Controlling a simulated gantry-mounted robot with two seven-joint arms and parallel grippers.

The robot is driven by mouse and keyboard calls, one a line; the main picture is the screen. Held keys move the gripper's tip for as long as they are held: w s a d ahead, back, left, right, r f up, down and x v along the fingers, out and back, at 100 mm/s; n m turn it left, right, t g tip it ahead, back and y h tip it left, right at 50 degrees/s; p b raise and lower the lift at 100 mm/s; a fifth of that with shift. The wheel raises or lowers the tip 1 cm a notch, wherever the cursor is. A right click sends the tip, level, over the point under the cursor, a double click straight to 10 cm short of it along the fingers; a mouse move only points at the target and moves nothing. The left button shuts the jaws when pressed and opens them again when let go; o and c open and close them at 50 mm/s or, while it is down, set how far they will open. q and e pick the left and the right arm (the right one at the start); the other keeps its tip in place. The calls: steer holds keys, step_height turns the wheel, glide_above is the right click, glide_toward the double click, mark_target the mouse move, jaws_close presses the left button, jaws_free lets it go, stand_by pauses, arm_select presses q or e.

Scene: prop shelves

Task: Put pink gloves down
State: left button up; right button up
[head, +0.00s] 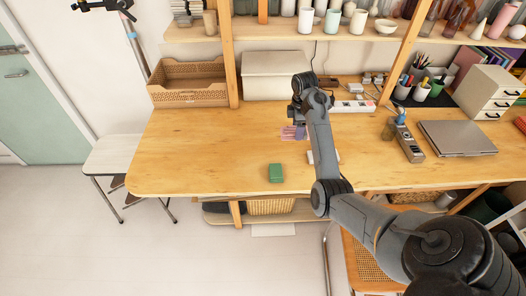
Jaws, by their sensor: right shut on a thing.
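The pink gloves (289,133) show as a small pinkish patch at the middle of the wooden table (200,150), just under my right gripper (297,124). My right gripper points down and is shut on the gloves, low over the table top. I cannot tell whether the gloves touch the wood. The wrist and forearm hide part of the gloves and the fingertips. My left gripper is not in view.
A green block (276,173) lies near the front edge. A white item (316,157) is partly behind my forearm. A woven basket (187,84) and white box (262,76) stand behind; a laptop (457,138) lies right. The table's left side is clear.

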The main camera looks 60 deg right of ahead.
step_height(320, 180, down, 2)
steer(key=shift+w+a+f+b, duration=0.1)
steer(key=shift+w+b, duration=0.05)
steer(key=shift+b, duration=0.35)
steer(key=b, duration=0.4)
glide_toward(271, 146)
steer(key=shift+s+a+f, duration=0.1)
steer(key=shift+s+f, duration=0.45)
steer(key=shift+s, duration=0.05)
steer(key=shift+w+f, duration=0.3)
steer(key=shift+w, duration=0.35)
steer(key=shift+f+b, duration=0.95)
steer(key=shift+f, duration=1.05)
steer(key=shift+f, duration=0.1)
steer(key=o, duration=0.9)
steer(key=shift+f, duration=0.1)
steer(key=shift+o, duration=0.2)
